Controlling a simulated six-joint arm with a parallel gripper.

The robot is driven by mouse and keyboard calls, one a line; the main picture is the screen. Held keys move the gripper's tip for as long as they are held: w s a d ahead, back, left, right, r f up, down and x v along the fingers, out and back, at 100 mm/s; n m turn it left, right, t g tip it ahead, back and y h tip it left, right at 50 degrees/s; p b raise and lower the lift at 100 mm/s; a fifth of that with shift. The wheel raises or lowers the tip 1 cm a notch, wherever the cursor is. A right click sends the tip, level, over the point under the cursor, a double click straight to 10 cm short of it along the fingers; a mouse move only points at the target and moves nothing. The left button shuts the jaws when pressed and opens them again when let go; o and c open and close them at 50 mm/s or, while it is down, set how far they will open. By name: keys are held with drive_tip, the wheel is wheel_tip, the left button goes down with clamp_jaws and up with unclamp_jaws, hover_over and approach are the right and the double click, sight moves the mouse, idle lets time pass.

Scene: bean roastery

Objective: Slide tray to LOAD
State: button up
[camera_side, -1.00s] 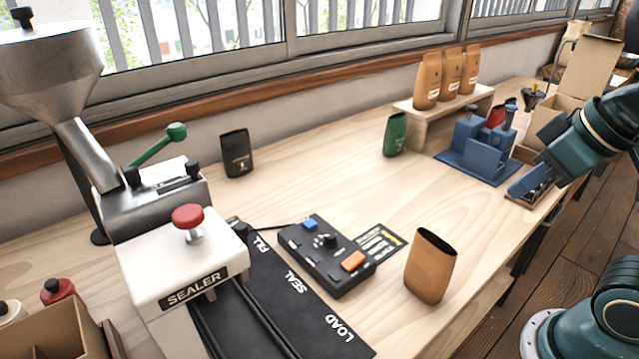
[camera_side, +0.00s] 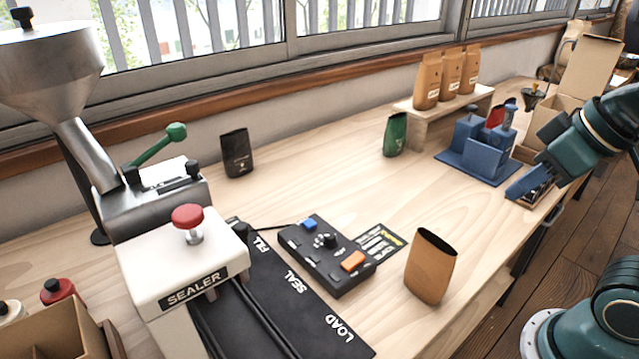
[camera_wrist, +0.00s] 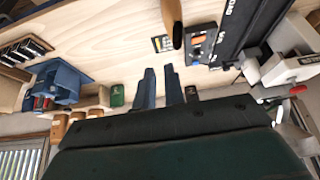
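The black track (camera_side: 275,300) marked FILL, SEAL and LOAD runs from beneath the white sealer (camera_side: 180,265) toward the front edge, LOAD nearest that edge. I cannot make out a separate tray on it; the stretch under the sealer is hidden. In the wrist view the track (camera_wrist: 243,30) is at upper right beside the sealer (camera_wrist: 290,68). My gripper (camera_side: 522,186) is at the bench's right side, far from the track. In the wrist view my gripper (camera_wrist: 160,72) has its two blue fingers apart with nothing seen between them.
A control box (camera_side: 325,255) with blue and orange buttons sits right of the track. An open brown bag (camera_side: 430,267) stands right of LOAD. A blue fixture (camera_side: 475,158) is close to my gripper. Green (camera_side: 395,134) and black (camera_side: 236,153) bags stand farther back.

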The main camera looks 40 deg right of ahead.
drive_tip(key=o, duration=0.7)
drive_tip(key=shift+w+r, duration=0.25)
drive_tip(key=w+a+r, duration=0.1)
drive_tip(key=w+r, duration=0.1)
drive_tip(key=w, duration=0.2)
drive_tip(key=w+a+r+n+g, duration=0.1)
drive_tip(key=w+r, duration=0.1)
drive_tip(key=w, duration=0.1)
drive_tip(key=w+a+r+n, duration=0.1)
drive_tip(key=w+r, duration=0.2)
drive_tip(key=w, duration=0.1)
drive_tip(key=shift+w+a+y, duration=0.2)
drive_tip(key=shift+w+y, duration=0.1)
drive_tip(key=n+g, duration=0.5)
drive_tip(key=n, duration=0.2)
hover_over(241, 226)
wheel_tip(241, 226, down, 13)
drive_tip(key=shift+w, duration=0.1)
drive_tip(key=shift+f, duration=0.15)
drive_tip(key=shift+f, duration=6.75)
